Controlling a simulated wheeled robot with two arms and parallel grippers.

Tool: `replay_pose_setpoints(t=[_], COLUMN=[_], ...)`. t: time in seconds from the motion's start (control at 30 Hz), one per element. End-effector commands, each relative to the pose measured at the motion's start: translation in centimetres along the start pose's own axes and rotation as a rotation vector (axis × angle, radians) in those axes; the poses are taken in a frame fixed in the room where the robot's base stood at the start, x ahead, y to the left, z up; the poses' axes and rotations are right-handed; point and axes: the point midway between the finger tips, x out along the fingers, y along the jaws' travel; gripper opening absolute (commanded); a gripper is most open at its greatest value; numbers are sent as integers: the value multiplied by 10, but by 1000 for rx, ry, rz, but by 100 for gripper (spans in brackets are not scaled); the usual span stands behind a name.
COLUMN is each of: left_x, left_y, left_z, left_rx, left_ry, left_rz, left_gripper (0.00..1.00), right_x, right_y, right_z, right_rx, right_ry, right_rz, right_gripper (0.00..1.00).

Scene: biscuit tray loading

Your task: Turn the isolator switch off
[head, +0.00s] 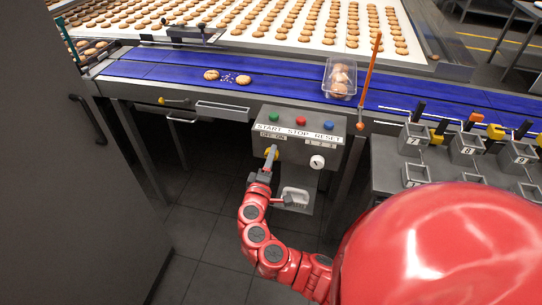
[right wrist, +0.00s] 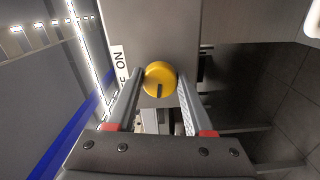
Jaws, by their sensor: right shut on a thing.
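The isolator switch is a yellow round knob (right wrist: 158,73) with a dark mark that points to the bottom of the right wrist view. In the head view only a little yellow of the knob (head: 267,154) shows, under the OFF ON label on the grey control box (head: 335,135). My right gripper (right wrist: 160,82) has its two fingers on either side of the knob and is shut on it. In the head view my right gripper (head: 272,153) reaches up to the box front. The fingers hide part of the label, leaving ON readable in the wrist view. My left gripper is out of view.
Green, red and blue buttons sit on the box top, with a white dial (head: 317,162) at right. Behind runs a blue conveyor (head: 290,87) with biscuits and a clear tray (head: 326,76). An orange post (head: 369,80) stands right of the box. Numbered bins (head: 413,141) are further right.

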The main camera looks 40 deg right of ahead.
Motion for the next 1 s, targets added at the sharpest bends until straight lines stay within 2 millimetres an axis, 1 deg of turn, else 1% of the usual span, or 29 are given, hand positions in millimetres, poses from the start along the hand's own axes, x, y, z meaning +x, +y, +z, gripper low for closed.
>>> replay_pose_setpoints(t=[0.1, 0.33, 0.9, 0.93, 1.0], left_x=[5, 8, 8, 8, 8], left_y=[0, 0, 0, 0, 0], left_z=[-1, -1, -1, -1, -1], left_rx=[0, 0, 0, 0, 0], left_ry=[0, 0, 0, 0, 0], left_rz=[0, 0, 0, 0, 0], left_gripper=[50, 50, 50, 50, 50], right_x=[-1, 0, 0, 0, 0], right_y=[1, 0, -1, -1, 0], right_z=[-1, 0, 0, 0, 0], right_rx=[-67, -149, -177, -177, -177], right_ry=[2, 1, 2, 2, 1], right_rz=[-1, -1, -2, -2, -2], right_gripper=[0, 0, 0, 56, 68])
